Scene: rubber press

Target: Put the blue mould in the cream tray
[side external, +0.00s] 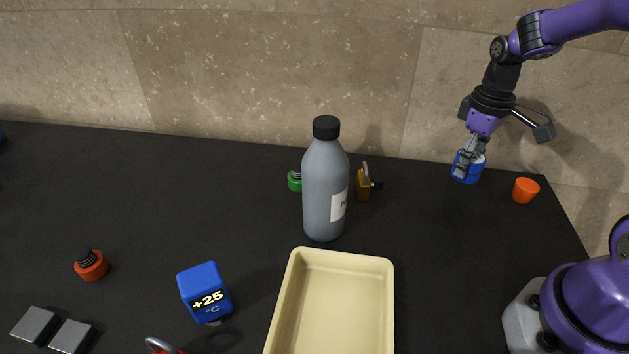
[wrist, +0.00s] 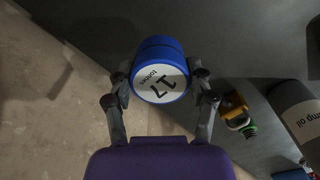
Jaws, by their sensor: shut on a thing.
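The blue mould (side external: 467,167) is a short blue cylinder, held near the back right of the black table in the side view. In the wrist view the blue mould (wrist: 161,70) shows a white label reading "17" and smaller text. My gripper (side external: 470,152) is shut on it, with one finger on each side in the wrist view (wrist: 160,92). I cannot tell for sure whether the mould is clear of the table. The cream tray (side external: 388,300) lies at the front middle, empty where visible, its near end cut off by the frame. The tray is not seen in the wrist view.
A grey bottle (side external: 324,190) with a black cap stands behind the tray, between it and the wall. A brass padlock-like piece (side external: 363,186) and a green-based part (side external: 294,181) are near it. An orange cup (side external: 525,190) stands right of the mould. A blue +25 °C display (side external: 204,290) stands left of the tray.

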